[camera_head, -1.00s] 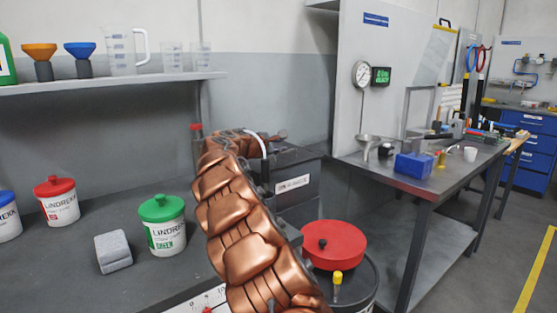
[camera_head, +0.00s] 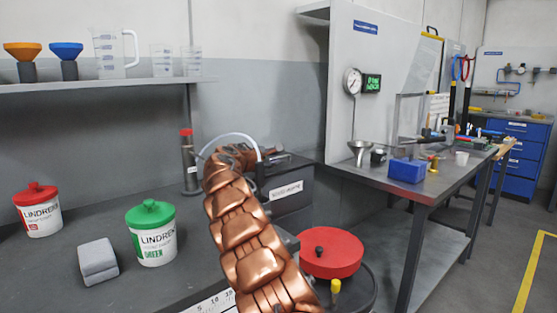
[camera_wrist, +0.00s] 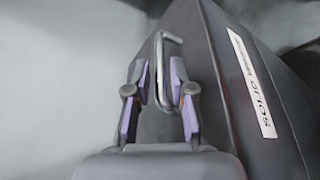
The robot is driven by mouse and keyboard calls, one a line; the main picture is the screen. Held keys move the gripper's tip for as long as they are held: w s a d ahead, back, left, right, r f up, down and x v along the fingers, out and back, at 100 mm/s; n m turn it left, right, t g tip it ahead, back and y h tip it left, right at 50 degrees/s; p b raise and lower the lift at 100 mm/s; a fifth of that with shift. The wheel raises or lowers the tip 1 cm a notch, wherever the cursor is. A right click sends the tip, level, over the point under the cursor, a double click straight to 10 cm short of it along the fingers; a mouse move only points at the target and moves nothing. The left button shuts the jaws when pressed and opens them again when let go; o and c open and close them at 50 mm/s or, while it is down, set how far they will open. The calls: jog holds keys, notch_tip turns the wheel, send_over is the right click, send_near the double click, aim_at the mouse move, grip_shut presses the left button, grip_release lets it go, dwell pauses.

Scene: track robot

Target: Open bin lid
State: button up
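A dark grey bin (camera_head: 288,195) with a white label stands on the bench behind my arm. In the wrist view, the dark bin surface (camera_wrist: 230,110) fills the middle and right, with a label (camera_wrist: 252,80) that partly reads "SOLID". A bent metal handle (camera_wrist: 159,50) stands out from the bin. My gripper (camera_wrist: 159,78) is open, with one purple-padded finger on each side of the handle. A gap shows on both sides, and I cannot tell any contact. In the head view my copper-coloured arm hides part of the bin, and the gripper is mostly hidden.
A red-lidded drum (camera_head: 330,252) stands right of my arm, with a yellow-capped item beside its lid. Green-lidded (camera_head: 152,235) and red-lidded (camera_head: 38,212) tubs and a grey block (camera_head: 97,261) are on the left bench. A metal table (camera_head: 425,185) stands at right.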

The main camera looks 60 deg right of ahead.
jog(key=shift+w+d+f, duration=0.1)
jog(key=shift+d+f, duration=0.2)
jog(key=shift+d, duration=0.35)
jog(key=shift+d+f, duration=0.1)
jog(key=shift+d, duration=0.55)
grip_shut()
